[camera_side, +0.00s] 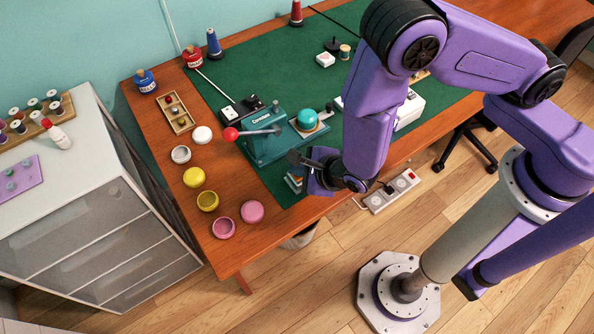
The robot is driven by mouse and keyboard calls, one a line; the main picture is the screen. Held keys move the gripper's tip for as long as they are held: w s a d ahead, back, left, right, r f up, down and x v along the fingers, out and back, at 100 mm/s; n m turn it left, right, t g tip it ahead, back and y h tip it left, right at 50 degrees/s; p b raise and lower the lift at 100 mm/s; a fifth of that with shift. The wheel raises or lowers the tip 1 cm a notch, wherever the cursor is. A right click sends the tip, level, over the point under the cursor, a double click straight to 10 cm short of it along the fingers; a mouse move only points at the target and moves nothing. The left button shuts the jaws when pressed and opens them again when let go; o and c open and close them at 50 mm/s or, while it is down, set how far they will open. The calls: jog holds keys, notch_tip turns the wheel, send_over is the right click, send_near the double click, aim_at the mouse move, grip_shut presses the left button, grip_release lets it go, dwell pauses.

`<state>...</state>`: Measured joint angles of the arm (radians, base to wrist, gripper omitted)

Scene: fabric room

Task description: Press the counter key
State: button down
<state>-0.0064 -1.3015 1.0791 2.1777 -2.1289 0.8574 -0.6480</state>
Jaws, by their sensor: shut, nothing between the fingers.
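A green machine (267,144) with a pale label stands on the green mat, and a lever with a red ball (230,134) sticks out to its left. A small black-and-white box (243,109) sits just behind it; this may be the counter, but its key is too small to make out. My gripper (298,160) is shut and empty. In the picture it appears in front of and to the right of the green machine, near the table's front edge. I cannot tell the exact gap between them. My gripper and wrist hide part of the table behind them.
A teal ball (307,118) on a stand is right of the machine. Several round tins, including a pink lid (252,212), line the table's left front. A spool tray (178,113) lies behind them. A power strip (390,191) is below the table edge. The mat's back is mostly clear.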

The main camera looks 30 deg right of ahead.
jog(key=shift+r, duration=0.45)
jog(key=shift+r, duration=0.1)
jog(key=shift+r, duration=2.9)
